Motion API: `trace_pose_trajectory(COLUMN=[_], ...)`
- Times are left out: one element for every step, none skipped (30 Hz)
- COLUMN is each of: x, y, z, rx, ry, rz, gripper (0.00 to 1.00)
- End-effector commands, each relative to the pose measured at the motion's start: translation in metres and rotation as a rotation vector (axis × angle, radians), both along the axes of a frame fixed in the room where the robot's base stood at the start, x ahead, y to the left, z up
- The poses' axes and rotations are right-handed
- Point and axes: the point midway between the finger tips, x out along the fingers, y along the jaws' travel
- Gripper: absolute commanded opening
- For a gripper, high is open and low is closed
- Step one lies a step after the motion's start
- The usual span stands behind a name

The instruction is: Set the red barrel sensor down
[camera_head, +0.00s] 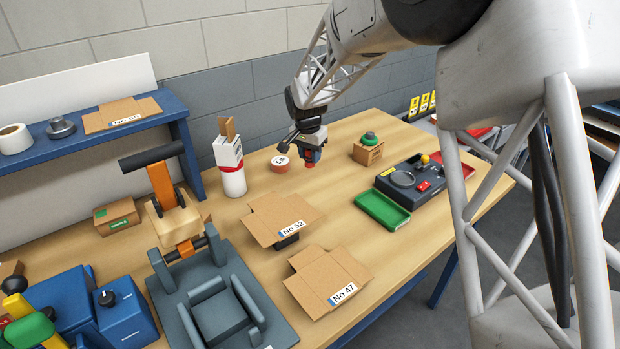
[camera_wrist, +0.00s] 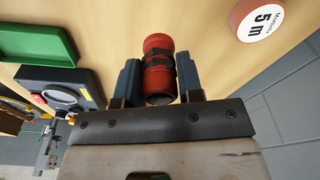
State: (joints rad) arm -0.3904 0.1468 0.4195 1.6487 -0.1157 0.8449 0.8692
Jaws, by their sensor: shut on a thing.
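The red barrel sensor (camera_wrist: 159,70) is a red cylinder with dark bands, held between the two blue-grey fingers of my gripper (camera_wrist: 160,80) in the wrist view. In the head view my gripper (camera_head: 309,157) is above the wooden table, and a bit of the red sensor (camera_head: 310,164) shows at its tip. My gripper is shut on the sensor. I cannot tell exactly how high the sensor is above the table top.
A red-rimmed round tape (camera_head: 281,163) lies just left of my gripper. A cardboard box (camera_head: 368,152) with a green-topped thing stands to the right. A green tray (camera_head: 382,210) and dark fixture (camera_head: 412,184) lie front right. Blank No 52 (camera_head: 282,218) is in front.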

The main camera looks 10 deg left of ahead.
Motion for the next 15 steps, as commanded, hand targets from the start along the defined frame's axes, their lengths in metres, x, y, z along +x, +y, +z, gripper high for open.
trace_pose_trajectory(x=[0.000, 0.000, 0.000, 0.000, 0.000, 0.000, 0.000, 0.000, 0.000, 0.000, 0.000, 0.000, 0.000, 0.000, 0.000], y=[0.000, 0.000, 0.000, 0.000, 0.000, 0.000, 0.000, 0.000, 0.000, 0.000, 0.000, 0.000, 0.000, 0.000, 0.000], z=[-0.008, -0.012, -0.017, -0.020, -0.023, -0.025, -0.027, -0.028, -0.029, -0.029, -0.029, -0.029, -0.029, -0.029, -0.029], rx=[-0.001, -0.001, -0.001, -0.001, -0.001, -0.001, -0.001, 0.000, 0.000, 0.000, 0.000, 0.000, 0.000, 0.000, 0.000], ry=[0.003, 0.003, 0.003, 0.003, 0.002, 0.001, 0.000, 0.000, 0.000, 0.000, 0.000, 0.000, 0.000, 0.000, 0.000], rz=[0.000, 0.000, 0.000, 0.000, 0.000, 0.000, 0.000, 0.000, 0.000, 0.000, 0.000, 0.000, 0.000, 0.000, 0.000], gripper=[0.06, 0.06, 0.06, 0.06, 0.06, 0.06, 0.06, 0.06, 0.06, 0.06, 0.06, 0.06, 0.06, 0.06, 0.06])
